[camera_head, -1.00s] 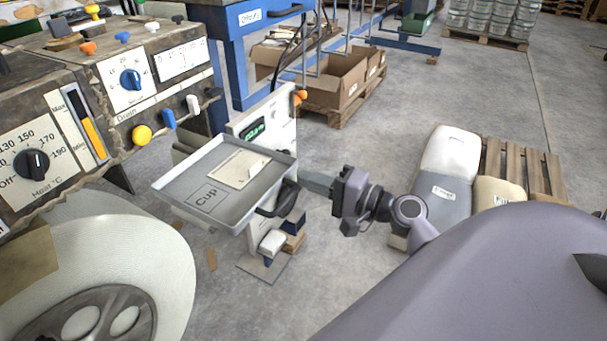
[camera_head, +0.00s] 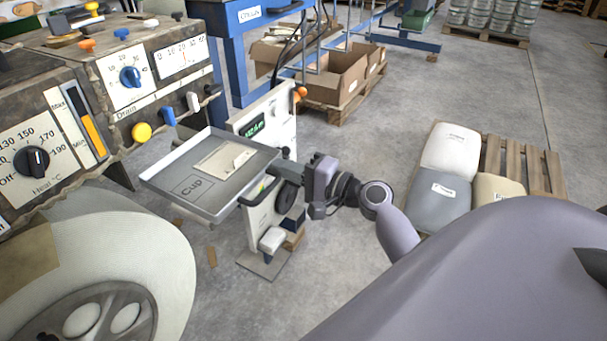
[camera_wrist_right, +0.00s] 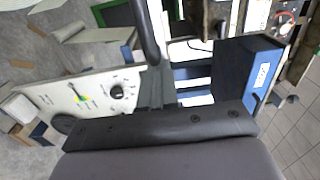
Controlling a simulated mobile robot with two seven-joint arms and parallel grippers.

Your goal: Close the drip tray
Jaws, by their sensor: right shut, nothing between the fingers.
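The drip tray appears to be the shallow grey tray (camera_head: 215,207) with raised rims, lettered "Cup". It sticks out in front of the white stand and below the machine's knobs. A cream sheet (camera_head: 224,160) with a lifted corner lies in it. My right gripper (camera_head: 281,167) is shut and empty at the tray's right edge. I cannot tell whether its fingertips touch the rim. The right gripper (camera_wrist_right: 155,85) also shows in the right wrist view, beside a dark bar (camera_wrist_right: 149,30). My left gripper is not in view.
The machine (camera_head: 112,85) with its dials and knobs stands at the left, above a large pale roll (camera_head: 150,255). The white stand (camera_head: 268,120) has a display. Cardboard boxes (camera_head: 335,80) on a pallet are behind it. Sacks (camera_head: 440,185) lie at the right.

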